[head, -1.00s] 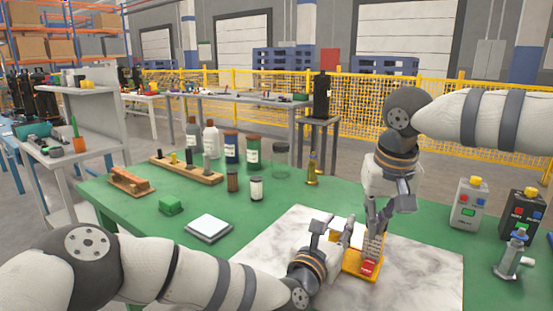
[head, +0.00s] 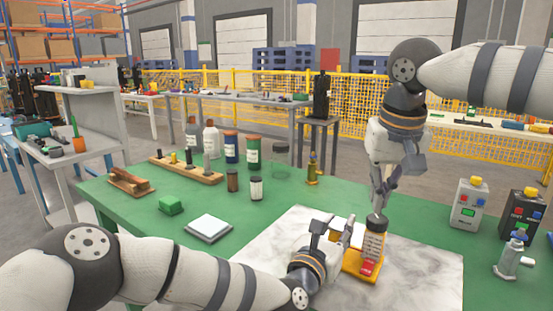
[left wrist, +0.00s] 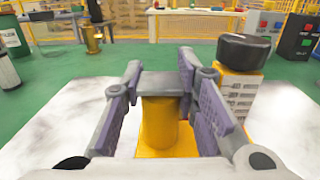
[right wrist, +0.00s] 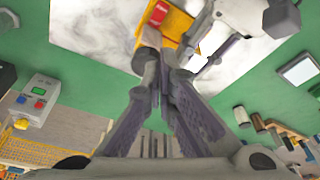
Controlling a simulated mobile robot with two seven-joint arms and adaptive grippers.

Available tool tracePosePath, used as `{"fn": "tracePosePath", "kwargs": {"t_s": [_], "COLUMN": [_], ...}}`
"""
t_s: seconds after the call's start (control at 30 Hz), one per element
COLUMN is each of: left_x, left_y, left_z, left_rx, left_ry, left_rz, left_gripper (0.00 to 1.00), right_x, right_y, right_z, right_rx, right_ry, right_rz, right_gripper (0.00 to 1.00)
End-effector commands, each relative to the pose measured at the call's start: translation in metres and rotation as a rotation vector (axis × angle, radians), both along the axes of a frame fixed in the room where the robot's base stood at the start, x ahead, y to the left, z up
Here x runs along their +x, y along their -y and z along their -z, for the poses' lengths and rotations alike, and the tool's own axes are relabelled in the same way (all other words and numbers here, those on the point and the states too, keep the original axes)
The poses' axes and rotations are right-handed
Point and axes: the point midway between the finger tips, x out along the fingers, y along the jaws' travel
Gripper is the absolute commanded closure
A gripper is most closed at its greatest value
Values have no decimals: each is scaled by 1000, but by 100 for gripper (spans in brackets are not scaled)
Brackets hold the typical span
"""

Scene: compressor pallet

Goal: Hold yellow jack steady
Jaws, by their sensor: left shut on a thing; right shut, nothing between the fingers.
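The yellow jack (head: 352,268) stands on the white marbled mat, with a red part at its front. In the left wrist view its yellow post (left wrist: 160,125) with a grey top is between the purple fingers. My left gripper (head: 340,232) is shut on it. My right gripper (head: 380,205) is shut and empty, pointing down just above the black top. I cannot tell whether they touch.
The green table (head: 205,258) carries a grey-white square plate (head: 208,228), a green block (head: 171,206) and several bottles at the back. Two button boxes (head: 467,203) and a grey metal fitting (head: 513,258) stand at the right. The mat's right part is clear.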

Motion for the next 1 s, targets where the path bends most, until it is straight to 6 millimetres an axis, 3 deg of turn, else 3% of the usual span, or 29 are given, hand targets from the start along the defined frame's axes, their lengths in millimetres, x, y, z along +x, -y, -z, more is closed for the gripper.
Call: {"fn": "tracePosePath", "kwargs": {"t_s": [0.03,0.13,0.23,0.37,0.7,1.0], "left_x": [-3,-3,-3,-3,-3,-3], "left_y": [0,0,0,0,0,0], "left_z": [13,13,13,13,13,13], "left_rx": [14,14,14,14,14,14], "left_ry": [-19,-19,-19,-19,-19,-19], "left_rz": [6,6,6,6,6,6], "left_gripper": [100,100,100,100,100,100], "right_x": [1,1,4,5,4,4], "right_y": [0,4,25,36,36,35], "right_z": [4,2,-4,-3,47,64], "right_rx": [0,0,1,-1,-1,0], "right_ry": [-4,-3,-1,-4,-6,-4], "right_rz": [0,2,6,0,0,1], "right_gripper": [100,100,100,100,100,100]}}
